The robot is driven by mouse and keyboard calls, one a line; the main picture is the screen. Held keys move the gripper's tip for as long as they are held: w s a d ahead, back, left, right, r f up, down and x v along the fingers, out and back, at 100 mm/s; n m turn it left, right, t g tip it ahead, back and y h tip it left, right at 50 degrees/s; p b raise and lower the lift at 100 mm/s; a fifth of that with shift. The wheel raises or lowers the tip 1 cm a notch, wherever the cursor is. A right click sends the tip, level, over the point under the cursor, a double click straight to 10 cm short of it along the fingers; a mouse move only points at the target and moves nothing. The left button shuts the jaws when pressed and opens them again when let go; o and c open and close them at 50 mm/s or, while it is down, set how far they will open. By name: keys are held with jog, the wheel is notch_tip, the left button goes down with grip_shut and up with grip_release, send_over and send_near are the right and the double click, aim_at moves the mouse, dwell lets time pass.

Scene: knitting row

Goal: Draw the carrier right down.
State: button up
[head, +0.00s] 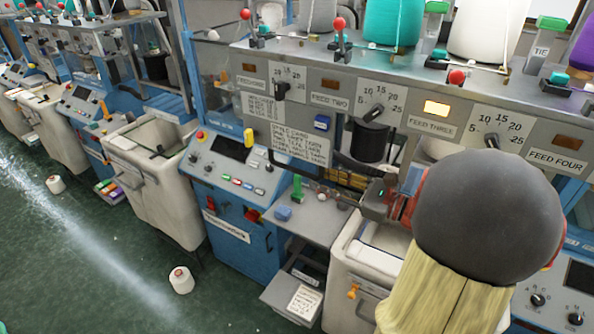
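I cannot pick out the carrier with certainty. What looks like my gripper (376,206) shows small, beside the knitting machine's opening (346,178) under the feed panel. Red-orange parts (404,205) lie just right of it. Its fingertips are too small and dark to read, and I cannot tell whether it touches or holds anything. A large dark grey dome (488,212) with a pale yellow part (440,295) below hides the area to the right of it. On the panel, the FEED THREE lamp (437,108) is lit.
Yarn cones (395,22) stand along the top shelf. A small grey shelf (306,217) with a green-handled item (297,189) is left of the gripper. A cream bin (352,290) stands below. Yarn cones (181,280) sit on the green floor, with open aisle at left.

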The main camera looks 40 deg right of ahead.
aim_at(297, 171)
jog(key=shift+b+x, duration=0.3)
jog(key=shift+x, duration=3.65)
jog(key=shift+f, duration=0.1)
jog(key=shift+c, duration=1.1)
jog(key=shift+a, duration=0.1)
grip_shut()
